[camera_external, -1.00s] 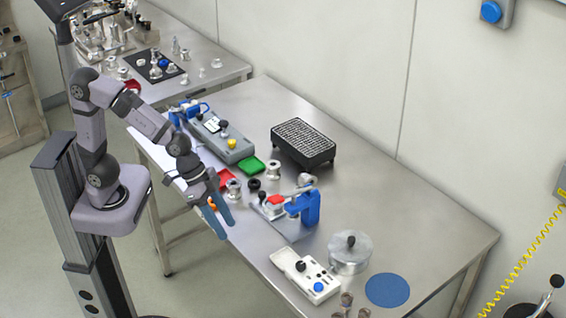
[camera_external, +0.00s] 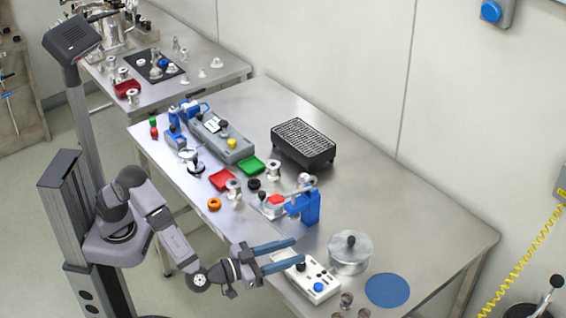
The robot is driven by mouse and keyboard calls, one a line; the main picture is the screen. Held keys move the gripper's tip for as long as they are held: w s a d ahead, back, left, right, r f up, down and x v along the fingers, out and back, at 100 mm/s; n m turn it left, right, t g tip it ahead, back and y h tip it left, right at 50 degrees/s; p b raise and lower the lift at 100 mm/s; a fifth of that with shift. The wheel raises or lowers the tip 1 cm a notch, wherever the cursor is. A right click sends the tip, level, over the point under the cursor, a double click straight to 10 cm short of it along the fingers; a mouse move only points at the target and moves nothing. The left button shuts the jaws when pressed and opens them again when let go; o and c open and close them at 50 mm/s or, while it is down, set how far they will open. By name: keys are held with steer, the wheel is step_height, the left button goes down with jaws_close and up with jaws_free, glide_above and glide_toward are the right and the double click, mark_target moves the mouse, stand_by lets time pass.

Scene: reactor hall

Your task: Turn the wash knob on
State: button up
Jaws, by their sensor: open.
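A white control box (camera_external: 326,279) lies near the front edge of the steel table. It has a black knob (camera_external: 301,267) at its left end, a blue button (camera_external: 318,287) and several small dark controls. Its labels are too small to read, so I cannot tell which control is the wash knob. My gripper (camera_external: 301,250) is open, with two long blue fingers pointing right. The fingers are over the left end of the box, close to the black knob, and nothing shows between them. The lower finger hides part of the box. I cannot tell whether it touches.
A lidded metal pot (camera_external: 349,255) stands just behind the box, and a blue disc (camera_external: 387,290) lies to the right. A blue clamp device (camera_external: 306,207) stands behind the fingers. A grey box with a yellow knob (camera_external: 231,144) and a black rack (camera_external: 303,143) are farther back.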

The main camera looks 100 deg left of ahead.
glide_toward(313, 266)
steer(key=shift+w+a+r, duration=0.3)
steer(key=shift+w+r, duration=0.15)
steer(key=shift+w, duration=0.15)
steer(key=shift+w+a+r, duration=0.3)
steer(key=shift+w+r, duration=0.1)
steer(key=shift+w, duration=0.2)
steer(key=shift+p+x, duration=0.75)
steer(key=shift+x, duration=2.95)
jaws_close()
